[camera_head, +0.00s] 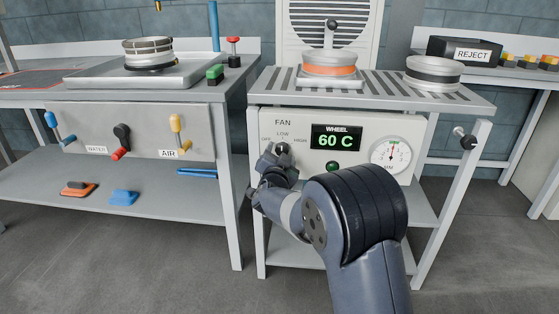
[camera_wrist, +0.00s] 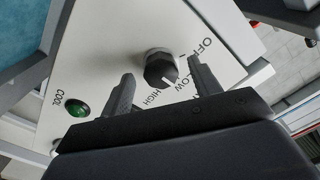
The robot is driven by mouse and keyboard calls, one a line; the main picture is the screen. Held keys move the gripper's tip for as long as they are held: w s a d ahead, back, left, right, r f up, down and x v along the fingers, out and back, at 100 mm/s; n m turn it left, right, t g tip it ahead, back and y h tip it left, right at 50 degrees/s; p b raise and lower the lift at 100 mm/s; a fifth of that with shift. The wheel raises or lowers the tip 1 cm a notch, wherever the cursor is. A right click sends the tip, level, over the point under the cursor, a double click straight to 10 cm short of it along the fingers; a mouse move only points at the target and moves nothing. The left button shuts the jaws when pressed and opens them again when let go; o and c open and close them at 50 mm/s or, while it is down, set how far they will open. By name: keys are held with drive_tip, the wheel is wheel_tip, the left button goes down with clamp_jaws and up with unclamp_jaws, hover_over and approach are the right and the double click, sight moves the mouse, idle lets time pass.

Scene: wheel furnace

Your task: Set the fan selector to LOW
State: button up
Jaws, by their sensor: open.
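The fan selector is a dark knob (camera_wrist: 161,68) on the white front panel, with OFF, LOW and HIGH printed around it. In the wrist view its white mark points roughly toward LOW. My gripper (camera_wrist: 160,70) is open, with one finger on each side of the knob and visible gaps between. Whether the fingertips reach past the knob's face is hard to tell. In the head view my gripper (camera_head: 277,152) is in front of the knob and partly covers it; the FAN lettering above stays visible.
On the same panel are a display reading WHEEL 60 C (camera_head: 336,137), a green button (camera_head: 332,166) and a round dial (camera_head: 391,154). An orange-banded wheel (camera_head: 330,68) rests on the slatted top above. A left bench (camera_head: 150,128) carries WATER and AIR levers.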

drive_tip(key=s+p, duration=0.2)
drive_tip(key=s, duration=0.8)
drive_tip(key=shift+s+a, duration=0.15)
drive_tip(key=shift+s, duration=0.2)
drive_tip(key=w+b, duration=0.2)
drive_tip(key=w, duration=0.9)
drive_tip(key=shift+d, duration=0.2)
drive_tip(key=shift+s, duration=0.15)
